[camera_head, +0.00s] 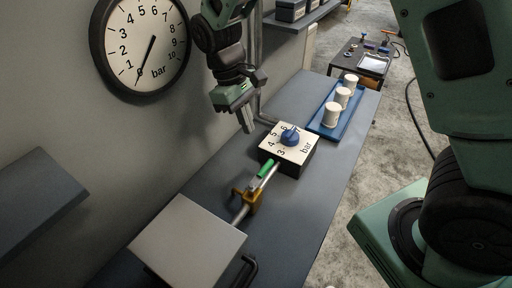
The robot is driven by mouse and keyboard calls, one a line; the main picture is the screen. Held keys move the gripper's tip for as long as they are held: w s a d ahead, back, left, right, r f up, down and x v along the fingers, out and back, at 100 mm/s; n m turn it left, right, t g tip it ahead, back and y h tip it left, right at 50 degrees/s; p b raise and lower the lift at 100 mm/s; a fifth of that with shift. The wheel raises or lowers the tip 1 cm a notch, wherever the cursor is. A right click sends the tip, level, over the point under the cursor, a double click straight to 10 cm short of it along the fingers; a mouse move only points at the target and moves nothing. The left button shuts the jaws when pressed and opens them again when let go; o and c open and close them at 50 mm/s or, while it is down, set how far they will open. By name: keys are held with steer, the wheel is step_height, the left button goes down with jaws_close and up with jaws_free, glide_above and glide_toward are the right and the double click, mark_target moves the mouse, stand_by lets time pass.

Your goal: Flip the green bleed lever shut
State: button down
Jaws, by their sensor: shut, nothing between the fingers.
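The green bleed lever (265,171) is small and sits on the metal pipe (241,214) by the yellow-orange valve body (253,197). The lever appears roughly in line with the pipe and points toward the regulator box (296,163); its exact angle is hard to tell. My gripper (248,124) is shut and empty. It hangs fingers down, up and left of the lever in the picture, apart from it and left of the regulator box.
The regulator box has a blue knob (291,137) and a bar scale. The wall gauge (152,40) has its needle at about 0. A pale box (188,243) stands nearer. A blue tray (325,129) holds white cylinders. The bench right of the pipe is clear.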

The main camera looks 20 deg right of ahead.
mark_target(262, 174)
steer(key=p+x, duration=0.2)
steer(key=x, duration=0.8)
steer(key=shift+s, duration=0.15)
stand_by(0.4)
